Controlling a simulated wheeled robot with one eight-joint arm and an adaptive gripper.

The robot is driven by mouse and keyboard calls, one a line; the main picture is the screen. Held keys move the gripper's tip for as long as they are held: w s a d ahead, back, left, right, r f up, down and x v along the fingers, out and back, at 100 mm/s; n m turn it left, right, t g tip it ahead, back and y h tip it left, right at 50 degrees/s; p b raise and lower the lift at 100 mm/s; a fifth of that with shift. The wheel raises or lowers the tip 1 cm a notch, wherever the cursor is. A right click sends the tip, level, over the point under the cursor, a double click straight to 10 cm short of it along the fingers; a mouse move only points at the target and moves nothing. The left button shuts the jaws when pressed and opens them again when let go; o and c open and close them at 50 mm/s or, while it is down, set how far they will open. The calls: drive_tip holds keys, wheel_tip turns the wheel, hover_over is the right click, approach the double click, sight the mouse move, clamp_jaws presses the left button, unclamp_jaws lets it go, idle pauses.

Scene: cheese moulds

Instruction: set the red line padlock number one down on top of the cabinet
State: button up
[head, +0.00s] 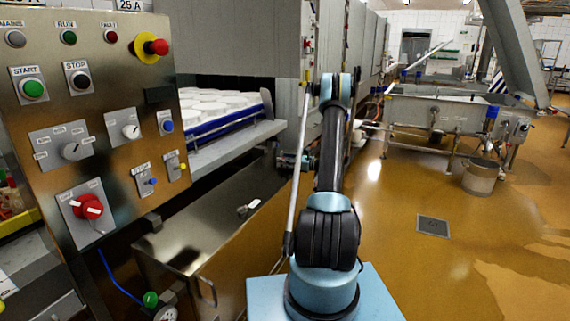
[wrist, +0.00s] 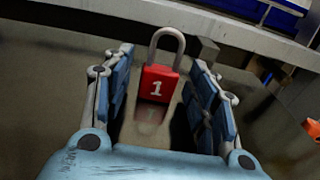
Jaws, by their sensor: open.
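The red padlock (wrist: 158,84), marked with a white 1, stands upright in the wrist view with its grey shackle up. Its reflection shows below it on the shiny metal cabinet top (wrist: 60,85), and it appears to rest there. My gripper (wrist: 162,62) is open, with one blue-padded finger on each side of the padlock. Gaps show between the padlock and both fingers. In the head view the cabinet top (head: 195,215) lies left of my arm. I cannot make out the padlock there.
A control panel (head: 110,115) with buttons and a red rotary switch (head: 87,207) stands at the left. Behind the cabinet is a conveyor with white moulds (head: 215,103). A steel vat (head: 450,110) and a bucket (head: 480,177) stand at right. The wet floor (head: 400,260) between is mostly clear.

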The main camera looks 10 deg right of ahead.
drive_tip(key=f+v, duration=0.1)
drive_tip(key=v, duration=1)
drive_tip(key=s+a+r+n+g+h, duration=0.3)
drive_tip(key=s+a+r+n, duration=0.35)
drive_tip(key=a+r, duration=0.4)
drive_tip(key=s+a+r+n+g+h, duration=0.1)
drive_tip(key=s+a+r+n+g, duration=0.15)
drive_tip(key=s, duration=0.55)
drive_tip(key=s+a+r+n+g+h, duration=0.1)
drive_tip(key=s+a+r+n+h, duration=0.2)
drive_tip(key=s, duration=0.4)
drive_tip(key=s+d+f+n+h, duration=0.1)
drive_tip(key=s+n, duration=0.3)
drive_tip(key=s, duration=0.7)
drive_tip(key=s+d+f+n+g+h, duration=0.1)
drive_tip(key=s+f+n+h, duration=0.2)
drive_tip(key=s, duration=0.8)
drive_tip(key=s+d+f+n+h, duration=0.2)
drive_tip(key=s+n, duration=0.4)
drive_tip(key=s, duration=0.5)
drive_tip(key=shift+s+f+h, duration=0.25)
drive_tip(key=shift+f+h, duration=0.05)
drive_tip(key=shift+h, duration=0.2)
drive_tip(key=shift+a+g, duration=0.1)
drive_tip(key=shift+g, duration=0.15)
